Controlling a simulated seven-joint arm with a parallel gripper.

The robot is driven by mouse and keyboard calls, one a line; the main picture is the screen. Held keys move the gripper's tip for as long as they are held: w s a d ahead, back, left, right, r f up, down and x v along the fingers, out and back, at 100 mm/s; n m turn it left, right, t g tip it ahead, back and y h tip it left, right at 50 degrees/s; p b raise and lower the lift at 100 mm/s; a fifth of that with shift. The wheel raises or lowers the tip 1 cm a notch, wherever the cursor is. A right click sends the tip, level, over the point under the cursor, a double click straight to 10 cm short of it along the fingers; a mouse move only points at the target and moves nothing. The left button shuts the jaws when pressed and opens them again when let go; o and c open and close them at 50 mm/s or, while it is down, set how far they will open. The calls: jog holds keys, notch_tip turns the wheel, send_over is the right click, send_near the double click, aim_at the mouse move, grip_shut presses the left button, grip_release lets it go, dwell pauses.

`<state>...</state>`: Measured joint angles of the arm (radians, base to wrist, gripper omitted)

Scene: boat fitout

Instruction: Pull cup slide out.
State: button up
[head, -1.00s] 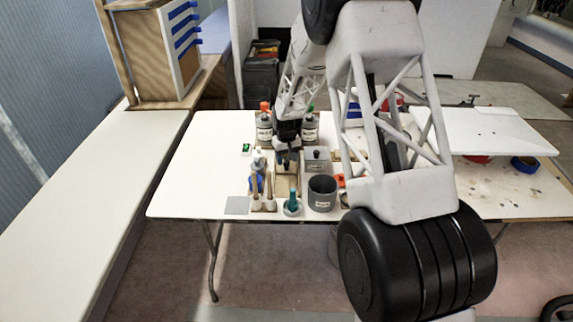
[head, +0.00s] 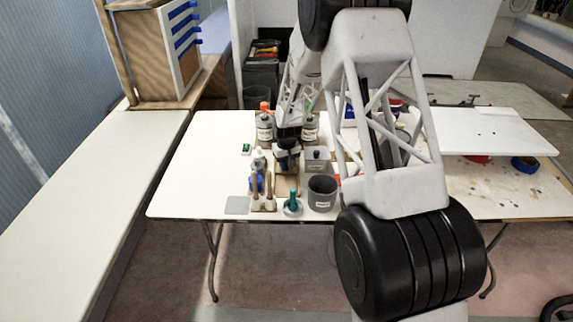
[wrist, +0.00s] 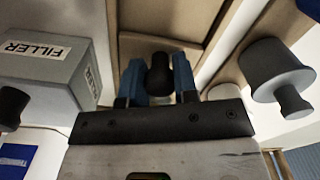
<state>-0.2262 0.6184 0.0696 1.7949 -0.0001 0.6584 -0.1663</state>
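The cup slide appears to be the wooden box-like unit (head: 286,186) in the middle of the cluttered table, mostly hidden under my gripper in the head view. In the wrist view its wooden panel (wrist: 165,18) shows, with a dark rounded knob (wrist: 159,72) in front. My gripper (wrist: 159,88) has its two blue fingers on either side of this knob, one left and one right. They look very close to it, but I cannot tell whether they press on it. In the head view my gripper (head: 287,160) is above the wooden unit.
A grey FILLER box (wrist: 45,75) stands left of the fingers in the wrist view; a grey knobbed cylinder (wrist: 272,70) is at right. In the head view a dark cup (head: 322,193), brushes (head: 262,190) and two bottles (head: 264,127) crowd around.

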grip_shut()
jog(key=shift+s, duration=0.1)
jog(key=shift+s, duration=4.1)
jog(key=o, duration=0.8)
grip_release()
jog(key=shift+r, duration=0.1)
jog(key=shift+r, duration=3.85)
